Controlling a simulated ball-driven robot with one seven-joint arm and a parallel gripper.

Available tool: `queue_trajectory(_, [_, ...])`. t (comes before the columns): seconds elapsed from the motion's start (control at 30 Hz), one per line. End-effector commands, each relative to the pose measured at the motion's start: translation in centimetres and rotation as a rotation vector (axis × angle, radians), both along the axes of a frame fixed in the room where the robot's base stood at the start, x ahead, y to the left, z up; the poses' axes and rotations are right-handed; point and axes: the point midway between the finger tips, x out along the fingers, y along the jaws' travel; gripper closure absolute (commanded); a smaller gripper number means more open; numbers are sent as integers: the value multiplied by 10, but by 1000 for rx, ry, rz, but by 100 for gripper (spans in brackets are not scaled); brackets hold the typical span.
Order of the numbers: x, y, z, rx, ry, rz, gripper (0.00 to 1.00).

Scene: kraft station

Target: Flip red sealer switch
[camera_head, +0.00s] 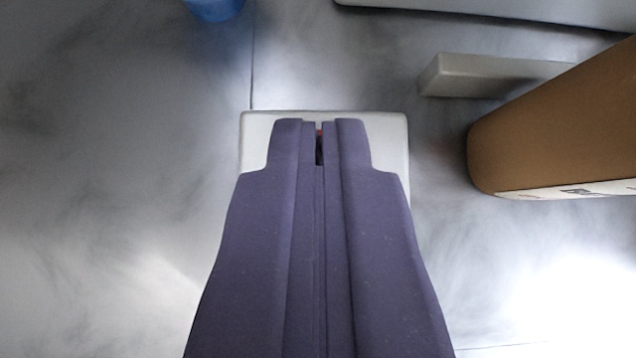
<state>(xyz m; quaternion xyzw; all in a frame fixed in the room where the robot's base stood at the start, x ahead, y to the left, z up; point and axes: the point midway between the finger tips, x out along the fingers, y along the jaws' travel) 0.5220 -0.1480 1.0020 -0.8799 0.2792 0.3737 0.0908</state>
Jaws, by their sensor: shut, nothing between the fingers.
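My gripper (319,128) is purple and shut, with nothing held between its fingers. Its tips lie over a white box-like plate (256,145), which shows around them at the top, left and right. A small bit of the red switch (319,132) shows in the narrow slit between the fingertips, with a dark part just below it. The rest of the switch is hidden by the fingers. I cannot tell whether the fingertips touch it or which way it is tilted.
A large brown roll (560,125) with a printed white label (580,190) lies to the right. A grey-white bar (480,75) sits behind it, and a pale panel edge (500,12) runs along the top right. A blue round object (214,8) is at the top left. The grey surface (110,180) on the left is clear.

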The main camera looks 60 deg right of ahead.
Motion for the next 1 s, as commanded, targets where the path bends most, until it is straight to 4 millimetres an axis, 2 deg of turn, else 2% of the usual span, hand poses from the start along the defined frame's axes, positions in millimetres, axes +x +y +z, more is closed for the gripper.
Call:
queue_trajectory(0.03, [-1, 1, 18, 0, -4, 1, 100])
queue_trajectory(0.4, [-42, 40, 67, 0, -1, 4, 100])
queue_trajectory(0.6, [-51, 47, 75, 1, -2, 0, 100])
queue_trajectory(1.0, [-52, 49, 74, -10, 5, 4, 100])
